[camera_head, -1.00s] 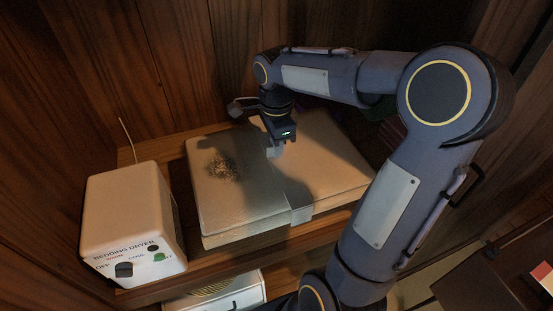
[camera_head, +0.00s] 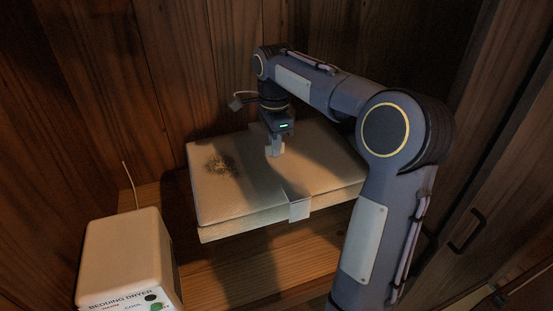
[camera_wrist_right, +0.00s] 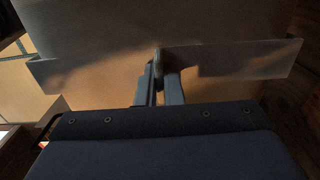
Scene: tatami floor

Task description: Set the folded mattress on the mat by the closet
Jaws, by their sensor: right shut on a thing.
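The folded mattress (camera_head: 235,195) is a flat beige block with a dark round motif and a pale band (camera_head: 299,209) around its middle. My right gripper (camera_head: 275,148) is above its top, shut on the band. The mattress hangs nearly level and appears raised above the wooden shelf (camera_head: 235,270). In the right wrist view, the fingers (camera_wrist_right: 160,75) meet at the band (camera_wrist_right: 230,58), with the mattress surface (camera_wrist_right: 110,30) around it. My left gripper is not in view. I do not see the mat by the closet.
A cream bedding dryer (camera_head: 125,255) with knobs stands on the shelf at the lower left, close to the mattress. Wooden closet walls (camera_head: 130,80) stand behind and left. A dark panel with a handle (camera_head: 468,232) is at the right.

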